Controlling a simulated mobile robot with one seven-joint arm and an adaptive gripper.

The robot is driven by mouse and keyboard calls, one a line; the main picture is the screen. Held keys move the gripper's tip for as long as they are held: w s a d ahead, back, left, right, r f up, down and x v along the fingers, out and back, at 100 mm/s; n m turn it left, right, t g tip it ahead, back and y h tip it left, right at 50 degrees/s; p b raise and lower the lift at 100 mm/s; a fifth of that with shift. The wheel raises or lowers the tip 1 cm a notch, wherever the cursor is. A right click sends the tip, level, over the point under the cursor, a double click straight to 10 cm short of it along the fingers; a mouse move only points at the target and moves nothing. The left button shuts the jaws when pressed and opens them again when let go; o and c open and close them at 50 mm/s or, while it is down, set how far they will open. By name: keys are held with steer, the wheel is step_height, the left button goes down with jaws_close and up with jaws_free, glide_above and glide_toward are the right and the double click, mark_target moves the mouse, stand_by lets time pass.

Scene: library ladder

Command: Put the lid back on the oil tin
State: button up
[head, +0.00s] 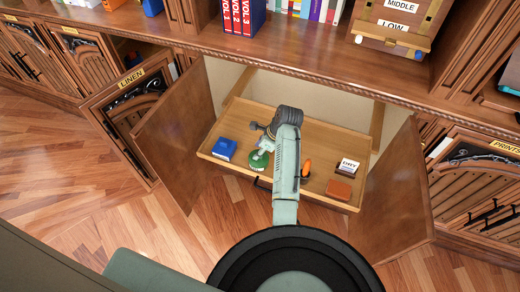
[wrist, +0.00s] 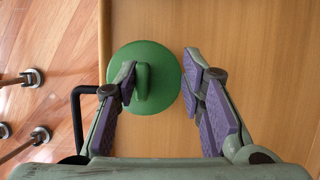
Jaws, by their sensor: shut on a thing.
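A round green lid (wrist: 160,110) with a raised grip bar (wrist: 142,82) lies beneath my gripper (wrist: 160,72) in the wrist view. The left finger is against the bar's left side; the right finger is at the lid's right rim. My gripper is shut on the lid, with a wide gap between its fingers. In the head view the green lid (head: 258,160) shows at the left part of a pulled-out wooden drawer (head: 225,170), beside my arm. I cannot make out the oil tin; my arm covers part of the drawer.
The drawer also holds a blue box (head: 224,149), an orange object (head: 306,168), a white box marked DRY (head: 348,167) and a brown block (head: 338,190). Open cabinet doors stand at left (head: 178,135) and right (head: 396,200). A black drawer handle (wrist: 78,120) is left of my gripper.

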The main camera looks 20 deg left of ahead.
stand_by(0.3)
steer(key=o, duration=1)
steer(key=shift+o, duration=0.4)
steer(key=o, duration=0.4)
steer(key=shift+o, duration=0.2)
steer(key=shift+r, duration=3.5)
jaws_close()
